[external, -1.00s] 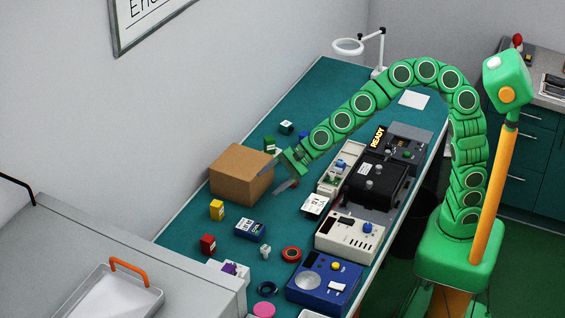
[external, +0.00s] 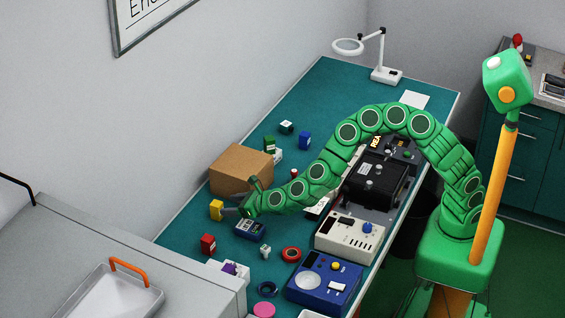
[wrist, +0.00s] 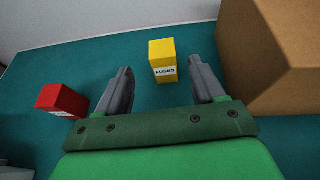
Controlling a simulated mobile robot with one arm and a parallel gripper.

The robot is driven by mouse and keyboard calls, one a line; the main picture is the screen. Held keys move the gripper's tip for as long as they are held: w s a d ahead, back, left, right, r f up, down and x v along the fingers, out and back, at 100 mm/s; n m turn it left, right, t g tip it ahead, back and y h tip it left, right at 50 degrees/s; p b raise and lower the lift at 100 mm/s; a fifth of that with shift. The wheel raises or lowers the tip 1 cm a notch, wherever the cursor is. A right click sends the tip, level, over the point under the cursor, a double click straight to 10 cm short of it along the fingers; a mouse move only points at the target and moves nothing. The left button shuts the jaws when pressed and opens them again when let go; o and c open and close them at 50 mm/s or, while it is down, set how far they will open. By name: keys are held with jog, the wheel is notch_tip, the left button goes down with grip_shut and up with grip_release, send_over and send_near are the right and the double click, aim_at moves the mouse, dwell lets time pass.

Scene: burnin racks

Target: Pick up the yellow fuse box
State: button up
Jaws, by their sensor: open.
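The yellow fuse box (external: 216,210) stands upright on the teal bench top, in front of the cardboard box. In the wrist view the yellow fuse box (wrist: 162,62), labelled "FUSES", stands ahead of my gripper (wrist: 160,78), nearer the right finger. The two grey fingers are spread apart with nothing between them. In the external view my gripper (external: 232,211) is low over the bench, just right of the yellow box. Whether a finger touches the box cannot be told.
A cardboard box (external: 241,170) stands close by; it fills the right of the wrist view (wrist: 275,55). A red box (external: 208,244) stands nearer the camera, left of the fingers in the wrist view (wrist: 62,100). A blue meter (external: 250,230) lies beside my gripper.

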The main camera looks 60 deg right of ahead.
aim_at(221, 206)
jog(key=shift+w+d+f, duration=0.2)
jog(key=shift+f, duration=0.15)
jog(key=shift+x, duration=3.75)
jog(key=c, duration=1.1)
jog(key=shift+o, duration=0.2)
jog(key=shift+r, duration=0.15)
